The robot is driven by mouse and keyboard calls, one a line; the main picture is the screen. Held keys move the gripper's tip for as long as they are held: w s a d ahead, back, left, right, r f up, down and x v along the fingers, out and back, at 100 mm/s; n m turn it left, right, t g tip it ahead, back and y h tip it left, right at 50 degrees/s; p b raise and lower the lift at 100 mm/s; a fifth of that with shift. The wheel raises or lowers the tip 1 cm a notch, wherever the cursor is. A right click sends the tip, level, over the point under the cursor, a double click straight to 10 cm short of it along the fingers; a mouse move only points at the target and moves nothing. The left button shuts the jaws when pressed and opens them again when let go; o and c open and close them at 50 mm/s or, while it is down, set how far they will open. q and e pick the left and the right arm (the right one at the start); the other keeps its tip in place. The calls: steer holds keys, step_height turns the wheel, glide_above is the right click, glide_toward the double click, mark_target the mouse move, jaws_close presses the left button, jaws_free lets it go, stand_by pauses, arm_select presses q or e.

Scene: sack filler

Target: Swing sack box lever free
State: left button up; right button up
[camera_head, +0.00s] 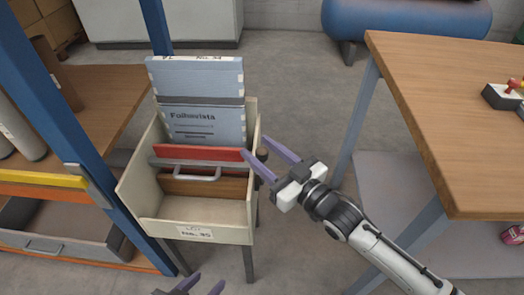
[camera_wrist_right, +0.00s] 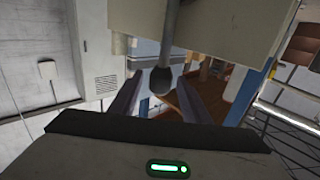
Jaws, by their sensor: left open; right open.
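The cream sack box (camera_head: 147,205) stands on dark legs, with a red panel, a metal handle (camera_head: 205,176) and a blue-grey printed pack (camera_head: 200,120) inside. My right gripper (camera_head: 255,146) is open at the box's right side. In the right wrist view, a dark lever with a rounded knob (camera_wrist_right: 160,80) extends down from a cream surface (camera_wrist_right: 215,28) between the open fingers (camera_wrist_right: 160,100). I cannot tell whether they touch it.
A wooden table (camera_head: 450,110) with a small red-topped device (camera_head: 505,95) stands at the right. A blue-post shelf (camera_head: 60,105) stands close at the left of the box. A blue tank (camera_head: 405,18) lies behind. Grey floor is open between box and table.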

jaws_close()
arm_select(q)
steer(key=shift+w, duration=0.1)
arm_select(e)
steer(key=shift+s+f, duration=0.1)
arm_select(q)
steer(key=shift+n+t+h, duration=0.3)
steer(key=shift+n+t, duration=0.1)
steer(key=shift+n, duration=0.1)
steer(key=f+b, duration=0.2)
steer(key=b, duration=0.2)
steer(key=d+f+b, duration=0.1)
steer(key=f+b, duration=0.1)
steer(key=b, duration=0.3)
steer(key=shift+f, duration=0.25)
arm_select(e)
steer(key=s+f+n+t+y, duration=0.1)
steer(key=s+f+n+y, duration=0.1)
steer(key=s+n+y, duration=0.3)
steer(key=shift+s+f+n+t, duration=0.15)
steer(key=shift+s+n+t, duration=0.15)
steer(key=shift+s+n, duration=0.55)
arm_select(q)
steer(key=shift+b, duration=0.3)
arm_select(e)
steer(key=shift+s, duration=0.2)
arm_select(q)
steer(key=shift+w+r, duration=0.15)
steer(key=shift+r, duration=0.05)
